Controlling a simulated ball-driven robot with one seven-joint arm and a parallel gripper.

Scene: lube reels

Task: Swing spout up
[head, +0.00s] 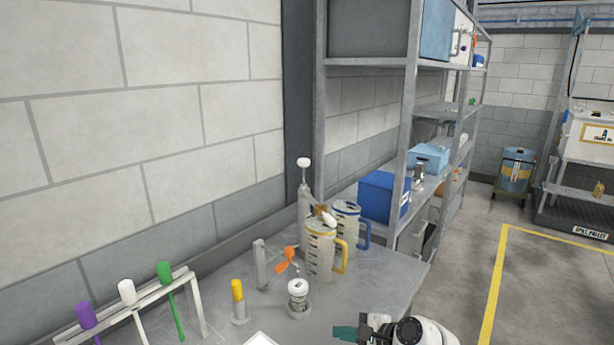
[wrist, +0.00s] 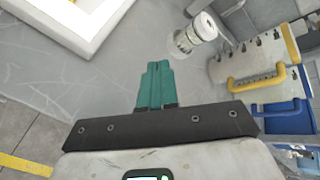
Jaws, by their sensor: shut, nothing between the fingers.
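A clear measuring jug with a yellow band and handle (head: 320,256) stands on the grey bench. A white-tipped part (head: 326,216) with a brown piece shows at its top; I cannot tell for certain whether this is the spout. The yellow handle (wrist: 257,78) also shows at the right of the wrist view. My gripper (head: 345,333) is at the bench's front edge, right of and nearer than the jug. In the wrist view its teal fingers (wrist: 154,85) are shut together and empty, apart from the jug.
A blue-handled jug (head: 347,219) stands behind. A small clear jar (head: 298,299), an orange item (head: 286,260), a grey post (head: 260,265) and a yellow-topped piece (head: 238,301) stand left. A rack (head: 150,300) holds purple, white and green-handled tools. A white tray (wrist: 92,40) lies nearby. Shelving (head: 408,150) rises behind.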

